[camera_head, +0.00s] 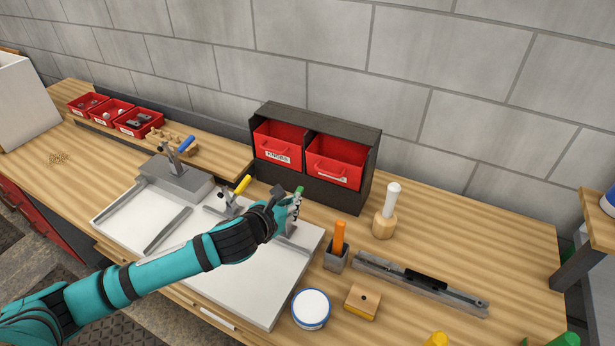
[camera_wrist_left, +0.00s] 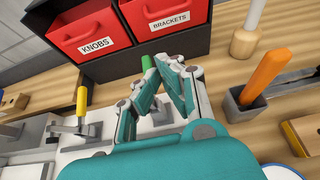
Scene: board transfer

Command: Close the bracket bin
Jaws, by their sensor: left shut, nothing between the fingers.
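The bracket bin (camera_head: 337,163) is the right one of two red bins in a dark cabinet (camera_head: 318,191). In the left wrist view its front (camera_wrist_left: 187,27) carries the label BRACKETS. Its front looks close to the cabinet face; I cannot tell whether a small gap is left. My left gripper (camera_head: 294,201) is in front of and below the bins, over the white board. In the left wrist view its fingers (camera_wrist_left: 171,66) come together at the tips with nothing between them, apart from the bin. My right gripper is not in view.
The KNOBS bin (camera_head: 279,147) sits beside the bracket bin. Toggle clamps with yellow (camera_head: 242,185) and green handles stand on the white board (camera_head: 240,289) near my gripper. A grey holder (camera_head: 336,261) with an orange handle and a white-topped wooden tool (camera_head: 385,222) stand to the right.

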